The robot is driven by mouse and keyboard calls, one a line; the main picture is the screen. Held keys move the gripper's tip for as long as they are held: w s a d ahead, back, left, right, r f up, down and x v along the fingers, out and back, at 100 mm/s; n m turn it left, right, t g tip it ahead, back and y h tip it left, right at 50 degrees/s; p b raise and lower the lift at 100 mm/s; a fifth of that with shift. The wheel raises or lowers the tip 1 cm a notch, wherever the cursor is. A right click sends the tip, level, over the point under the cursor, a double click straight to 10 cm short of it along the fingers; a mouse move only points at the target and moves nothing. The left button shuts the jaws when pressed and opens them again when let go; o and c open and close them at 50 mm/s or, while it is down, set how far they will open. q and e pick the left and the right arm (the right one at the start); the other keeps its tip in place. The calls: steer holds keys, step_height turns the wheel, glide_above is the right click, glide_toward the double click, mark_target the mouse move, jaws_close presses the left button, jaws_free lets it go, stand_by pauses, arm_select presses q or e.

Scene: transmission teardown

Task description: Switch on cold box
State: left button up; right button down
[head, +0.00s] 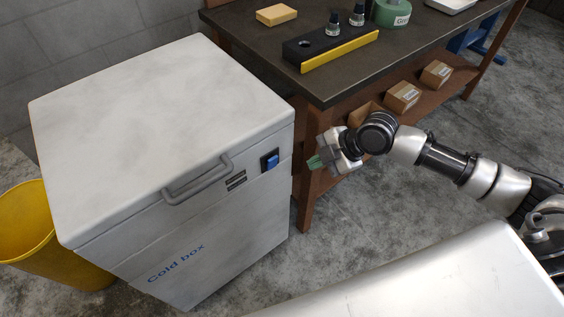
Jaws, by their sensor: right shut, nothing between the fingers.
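The cold box (160,130) is a white chest with a closed lid and a grey handle (197,180) on its front, at the left of the head view. A blue rocker switch (271,161) in a black frame sits on its front, near the upper right corner. My right gripper (315,162) is shut and empty, with greenish fingertips pointing left toward the switch. It is apart from the box, a short way right of its front corner. I cannot tell whether the switch is on. My left gripper is not in view.
A dark workbench (340,85) stands behind, holding a black and yellow holder (330,48), a yellow sponge-like block (277,15) and a green container (391,12). Cardboard boxes (402,97) lie on its lower shelf. A yellow bin (30,235) stands left of the cold box.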

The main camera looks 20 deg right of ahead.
glide_toward(268, 171)
step_height(268, 171, down, 3)
steer(key=s, duration=0.2)
steer(key=w+a, duration=0.2)
steer(key=w, duration=0.1)
steer(key=shift+w+a+f, duration=0.1)
steer(key=shift+w+a, duration=0.05)
steer(key=shift+w, duration=0.1)
